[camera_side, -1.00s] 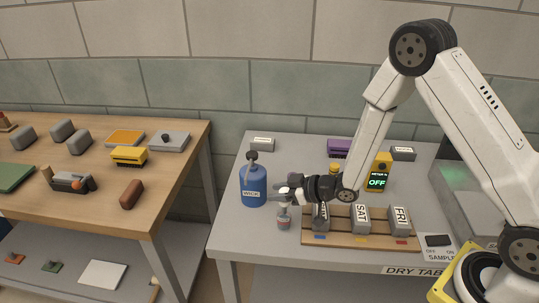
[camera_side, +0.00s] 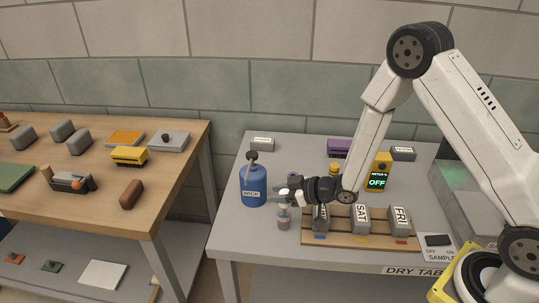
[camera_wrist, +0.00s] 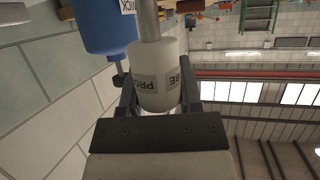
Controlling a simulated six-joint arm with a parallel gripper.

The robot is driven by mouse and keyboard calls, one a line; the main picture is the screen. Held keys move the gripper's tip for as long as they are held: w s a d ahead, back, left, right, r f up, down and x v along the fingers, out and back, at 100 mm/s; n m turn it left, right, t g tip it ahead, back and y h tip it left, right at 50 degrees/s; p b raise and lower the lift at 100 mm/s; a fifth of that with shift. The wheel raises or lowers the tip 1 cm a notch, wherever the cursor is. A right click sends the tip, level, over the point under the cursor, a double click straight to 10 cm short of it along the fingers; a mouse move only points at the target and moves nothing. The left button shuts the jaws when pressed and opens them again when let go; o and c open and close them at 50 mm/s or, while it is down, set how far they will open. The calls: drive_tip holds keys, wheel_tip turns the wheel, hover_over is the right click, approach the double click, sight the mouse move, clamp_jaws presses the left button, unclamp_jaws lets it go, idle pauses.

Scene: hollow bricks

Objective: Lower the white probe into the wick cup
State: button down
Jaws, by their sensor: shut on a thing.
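The white probe (camera_wrist: 155,80) is a white cylinder with a printed label and a thinner grey shaft at its far end. My gripper (camera_wrist: 158,95) is shut on its white body, one dark finger on each side. In the side view my gripper (camera_side: 287,197) is over the front left of the grey table, right of the blue cup marked WICK (camera_side: 253,185). The probe is outside the cup. The cup also shows at the upper left of the wrist view (camera_wrist: 103,28). A dark knob stands above the cup in the side view. The probe's tip is hard to make out.
A wooden rack (camera_side: 350,241) with grey day-labelled bricks lies to the right. A yellow meter (camera_side: 379,172) reads OFF. The table's left edge is close to the cup.

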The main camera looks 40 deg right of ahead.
drive_tip(key=shift+f, duration=0.3)
idle(0.5)
drive_tip(key=shift+c, duration=1)
unclamp_jaws()
drive_tip(key=v, duration=0.7)
drive_tip(key=shift+s+d, duration=0.2)
drive_tip(key=shift+s, duration=0.1)
drive_tip(key=shift+r, duration=0.15)
